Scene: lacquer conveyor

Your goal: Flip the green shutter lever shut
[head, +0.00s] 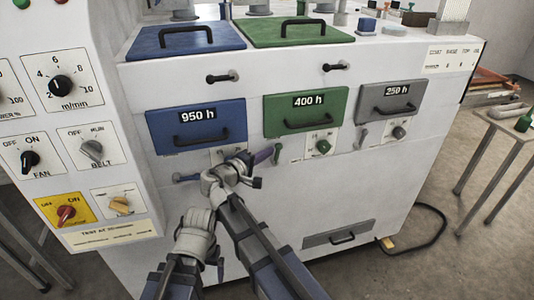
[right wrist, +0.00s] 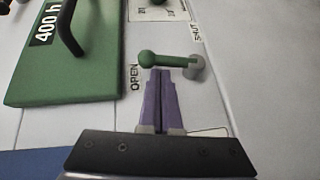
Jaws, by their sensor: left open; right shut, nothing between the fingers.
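The green shutter lever (head: 278,152) is on the white machine front, below the green 400 h drawer (head: 305,110). In the right wrist view the lever (right wrist: 165,60) has a round green knob and a grey pivot. Its knob end is on the side of the OPEN label, and the SHUT label is off to another side of the pivot. My right gripper (head: 266,155) has its purple fingers shut and empty. Its tips (right wrist: 160,72) are right beside the lever's stem; I cannot tell whether they touch. My left gripper (head: 202,215) is low at the left, its fingers not clearly visible.
A blue 950 h drawer (head: 196,125) and a grey 250 h drawer (head: 387,102) flank the green one. A blue lever (head: 188,178) lies sideways at the left; a grey lever (head: 362,137) is at the right. A control panel (head: 75,130) juts out at the left.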

